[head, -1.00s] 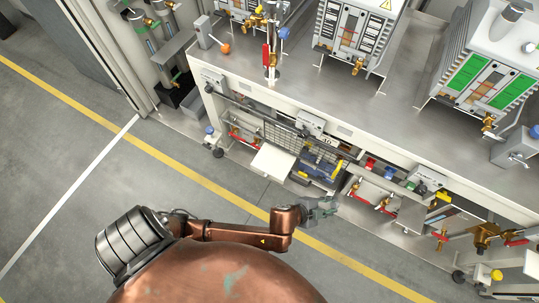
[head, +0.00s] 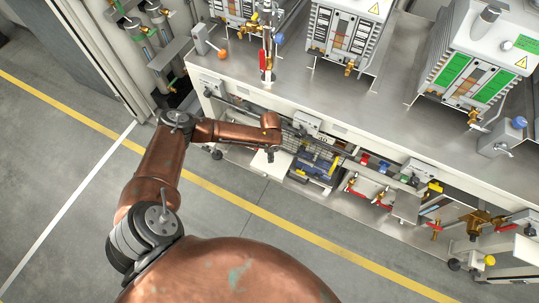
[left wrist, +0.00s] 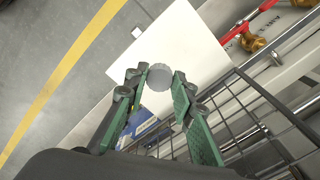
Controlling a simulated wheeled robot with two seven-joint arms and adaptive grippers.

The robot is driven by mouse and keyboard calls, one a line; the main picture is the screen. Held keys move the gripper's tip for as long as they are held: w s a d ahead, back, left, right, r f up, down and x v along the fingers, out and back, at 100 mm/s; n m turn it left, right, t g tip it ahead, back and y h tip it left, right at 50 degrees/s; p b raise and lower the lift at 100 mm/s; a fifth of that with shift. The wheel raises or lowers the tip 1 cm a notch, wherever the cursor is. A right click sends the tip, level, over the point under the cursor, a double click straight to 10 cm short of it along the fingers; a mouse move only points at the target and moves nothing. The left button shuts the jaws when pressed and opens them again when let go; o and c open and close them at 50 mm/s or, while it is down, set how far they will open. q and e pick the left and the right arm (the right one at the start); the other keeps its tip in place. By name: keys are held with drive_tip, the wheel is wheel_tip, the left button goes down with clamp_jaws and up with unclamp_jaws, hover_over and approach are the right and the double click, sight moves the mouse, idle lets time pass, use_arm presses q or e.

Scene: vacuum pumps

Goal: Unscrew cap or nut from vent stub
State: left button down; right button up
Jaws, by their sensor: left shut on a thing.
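My left gripper (left wrist: 160,80) has green fingers and is shut on a grey round cap (left wrist: 159,74), seen in the left wrist view. The cap sits between the fingertips, over a white panel (left wrist: 195,45). In the head view my left arm reaches to the front of the bench, above the same white panel (head: 262,164); the gripper itself is mostly hidden there. I cannot make out a vent stub under or beside the cap. My right gripper is not in view.
A wire basket (left wrist: 255,115) lies close to the right of the fingers. Red-handled brass valves (left wrist: 250,42) are beyond it. The bench top (head: 370,105) carries several pumps. Open floor with a yellow line (head: 300,235) lies in front.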

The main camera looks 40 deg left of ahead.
use_arm(q)
drive_tip(key=shift+a, duration=0.1)
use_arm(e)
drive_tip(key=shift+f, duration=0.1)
use_arm(q)
drive_tip(key=shift+r+p, duration=0.25)
drive_tip(key=shift+p, duration=0.1)
drive_tip(key=shift+f+n, duration=0.2)
drive_tip(key=shift+n, duration=0.1)
drive_tip(key=shift+f+b, duration=0.4)
drive_tip(key=shift+f, duration=0.4)
wheel_tip(320, 180, down, 2)
drive_tip(key=shift+f+b, duration=0.2)
drive_tip(key=shift+b, duration=0.35)
drive_tip(key=shift+f, duration=0.4)
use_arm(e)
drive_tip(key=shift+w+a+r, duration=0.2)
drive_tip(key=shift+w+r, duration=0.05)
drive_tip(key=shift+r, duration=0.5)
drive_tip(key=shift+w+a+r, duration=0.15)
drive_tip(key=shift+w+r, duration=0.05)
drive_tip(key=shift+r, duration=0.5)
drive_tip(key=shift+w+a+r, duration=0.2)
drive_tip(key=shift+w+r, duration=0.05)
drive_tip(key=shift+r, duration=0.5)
use_arm(q)
drive_tip(key=shift+f, duration=0.15)
